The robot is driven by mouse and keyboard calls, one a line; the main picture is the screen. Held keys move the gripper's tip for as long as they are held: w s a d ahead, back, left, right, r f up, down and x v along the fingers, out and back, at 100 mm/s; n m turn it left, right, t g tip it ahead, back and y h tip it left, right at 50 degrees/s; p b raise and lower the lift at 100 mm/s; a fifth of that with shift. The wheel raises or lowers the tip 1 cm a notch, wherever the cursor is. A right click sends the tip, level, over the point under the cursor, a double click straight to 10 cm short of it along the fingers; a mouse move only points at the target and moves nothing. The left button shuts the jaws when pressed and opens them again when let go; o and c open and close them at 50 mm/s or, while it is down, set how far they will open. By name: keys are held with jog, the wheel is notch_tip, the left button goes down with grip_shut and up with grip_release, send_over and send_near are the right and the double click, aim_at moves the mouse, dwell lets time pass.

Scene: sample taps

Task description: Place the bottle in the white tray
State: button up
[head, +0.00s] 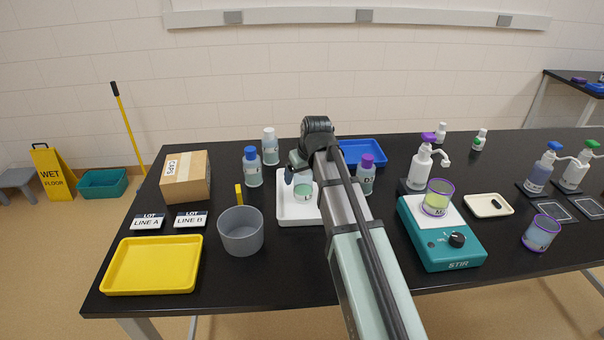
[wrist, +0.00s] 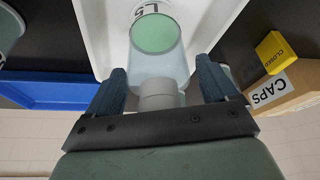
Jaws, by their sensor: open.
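The bottle (head: 303,191) has a clear body with pale green contents and a label partly reading "L". It is inside the white tray (head: 287,213), partly hidden by my arm in the head view. In the wrist view the bottle (wrist: 154,62) shows its pale cap between my fingers, with the white tray (wrist: 215,20) around it. My gripper (head: 294,170) is over the tray at the bottle's top. In the wrist view my gripper (wrist: 160,85) is open, with a gap on each side of the cap. Whether the base fully touches the tray is hard to tell.
A blue-capped bottle (head: 252,168) and a white-capped bottle (head: 270,147) stand left of the tray. A purple-capped bottle (head: 366,175) stands right. A grey tub (head: 240,232) is at front left, a blue tray (head: 363,152) behind, and a stirrer (head: 445,240) further right.

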jog(key=shift+r, duration=0.1)
jog(key=v, duration=1.2)
jog(key=shift+o, duration=0.4)
